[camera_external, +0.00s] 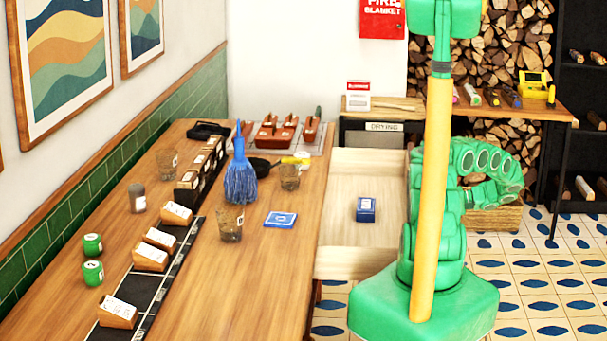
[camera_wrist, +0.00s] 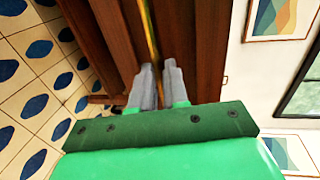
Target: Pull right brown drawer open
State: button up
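A pale wood drawer (camera_external: 345,170) stands pulled out from the right side of the wooden counter in the external view, with a small blue box (camera_external: 366,209) inside. Its front is hidden behind my body, so I cannot tell if it is the right brown drawer. In the wrist view a brown wooden front (camera_wrist: 110,35) fills the middle, with a thin brass handle bar (camera_wrist: 150,35) along it. My gripper (camera_wrist: 160,70) is at this bar, with the two grey fingers close together and the bar running between their tips. My gripper is hidden in the external view.
The counter (camera_external: 190,300) holds a blue brush (camera_external: 240,175), glasses, green cans and a dark rail with labelled blocks. A shelf with a yellow device (camera_external: 535,84) stands at the back right. Tiled floor (camera_external: 550,300) is clear at the right front.

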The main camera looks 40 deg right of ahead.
jog(key=o, duration=0.4)
jog(key=shift+v, duration=3.9)
